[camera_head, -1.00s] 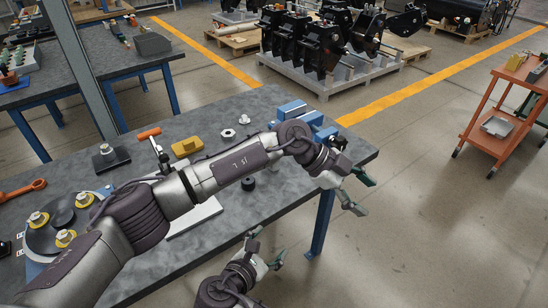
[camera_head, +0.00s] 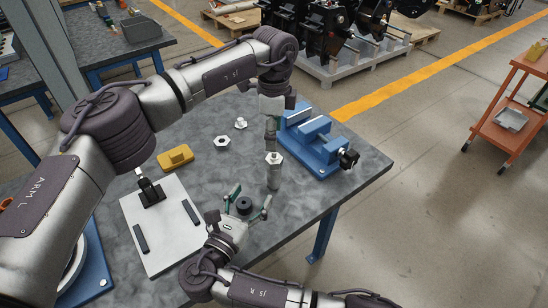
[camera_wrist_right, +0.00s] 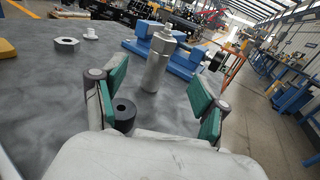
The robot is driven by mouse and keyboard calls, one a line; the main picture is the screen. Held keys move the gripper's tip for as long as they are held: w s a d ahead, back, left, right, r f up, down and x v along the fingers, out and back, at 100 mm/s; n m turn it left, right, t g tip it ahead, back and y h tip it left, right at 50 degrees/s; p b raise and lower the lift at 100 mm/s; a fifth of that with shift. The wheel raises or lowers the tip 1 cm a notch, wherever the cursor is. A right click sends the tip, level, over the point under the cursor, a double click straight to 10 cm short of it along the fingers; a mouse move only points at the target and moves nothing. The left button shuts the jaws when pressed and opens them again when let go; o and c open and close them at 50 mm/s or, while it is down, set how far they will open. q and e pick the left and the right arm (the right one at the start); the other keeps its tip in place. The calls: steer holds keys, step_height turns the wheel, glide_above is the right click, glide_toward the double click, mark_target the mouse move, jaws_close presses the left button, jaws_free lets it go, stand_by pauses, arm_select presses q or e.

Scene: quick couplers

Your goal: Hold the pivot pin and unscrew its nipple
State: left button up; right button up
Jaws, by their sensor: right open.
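The pivot pin (camera_head: 274,178) is a silver cylinder standing upright on the grey workbench, with a hex section near its top. My right gripper (camera_head: 252,199) is open and empty, low over the bench on the near side of the pin. The pin stands beyond its fingertips, between them in the right wrist view.
A black ring (camera_head: 244,205) lies close to my right fingers. A blue vise (camera_head: 312,142) stands right of the pin. A hex nut (camera_head: 222,143), a small white fitting (camera_head: 240,123) and a yellow block (camera_head: 175,158) lie to the left. A white plate (camera_head: 160,235) lies nearer.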

mark_target(270, 168)
steer(key=shift+w+d+r, duration=0.25)
steer(key=shift+w+d, duration=0.1)
steer(key=x, duration=1.2)
steer(key=shift+r, duration=0.1)
jaws_close()
